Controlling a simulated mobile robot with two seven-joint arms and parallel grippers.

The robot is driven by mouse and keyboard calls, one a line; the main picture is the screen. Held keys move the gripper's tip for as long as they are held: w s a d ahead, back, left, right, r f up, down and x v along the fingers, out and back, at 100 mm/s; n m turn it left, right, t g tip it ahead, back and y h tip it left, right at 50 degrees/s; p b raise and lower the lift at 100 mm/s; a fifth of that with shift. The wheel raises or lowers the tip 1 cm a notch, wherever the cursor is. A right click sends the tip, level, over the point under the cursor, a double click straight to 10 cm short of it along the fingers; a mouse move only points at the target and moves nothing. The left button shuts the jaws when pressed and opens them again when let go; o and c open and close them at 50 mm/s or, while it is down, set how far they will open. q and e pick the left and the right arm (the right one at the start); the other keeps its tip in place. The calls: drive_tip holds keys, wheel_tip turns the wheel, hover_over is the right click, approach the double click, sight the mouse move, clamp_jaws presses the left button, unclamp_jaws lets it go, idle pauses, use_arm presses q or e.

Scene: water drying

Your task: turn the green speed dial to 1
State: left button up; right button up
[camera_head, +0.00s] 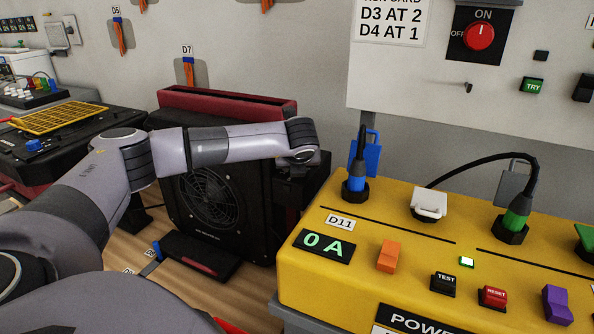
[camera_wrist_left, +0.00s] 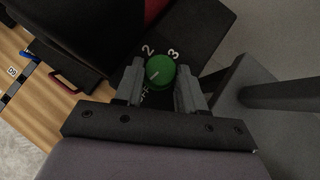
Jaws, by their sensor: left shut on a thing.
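The green speed dial (camera_wrist_left: 160,72) sits on a black panel in the left wrist view. Its white line points to the lower left. The figures 2 and 3 show above it and part of the word OFF below it; the figure 1 is not visible, and the left finger covers part of the panel. My left gripper (camera_wrist_left: 160,88) is shut on the dial, with a finger on each side. In the head view my left arm reaches to the right end of the black fan unit (camera_head: 210,197); the dial is hidden there. My right gripper is not in view.
A yellow power box (camera_head: 330,285) with blue and green plugs stands close to the right of the fan unit. A black foot with a red strip (camera_head: 200,258) lies in front of the fan on the wooden floor. A dark red and black unit (camera_head: 60,160) stands at left.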

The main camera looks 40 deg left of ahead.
use_arm(q)
drive_tip(key=shift+s+a+f+m+t+h+b, duration=0.15)
drive_tip(key=shift+m+t+h+b, duration=0.15)
drive_tip(key=shift+m+b, duration=0.25)
drive_tip(key=shift+s+f+m+t+h+b, duration=0.1)
drive_tip(key=shift+m+t+h+b, duration=0.15)
drive_tip(key=shift+m+b, duration=0.25)
drive_tip(key=shift+a+r+m+t+h+b, duration=0.1)
drive_tip(key=shift+r+m+t+h+b, duration=0.2)
drive_tip(key=shift+m+h+b, duration=0.5)
drive_tip(key=shift+f, duration=0.1)
drive_tip(key=o, duration=1.1)
drive_tip(key=shift+c, duration=0.2)
drive_tip(key=v, duration=0.7)
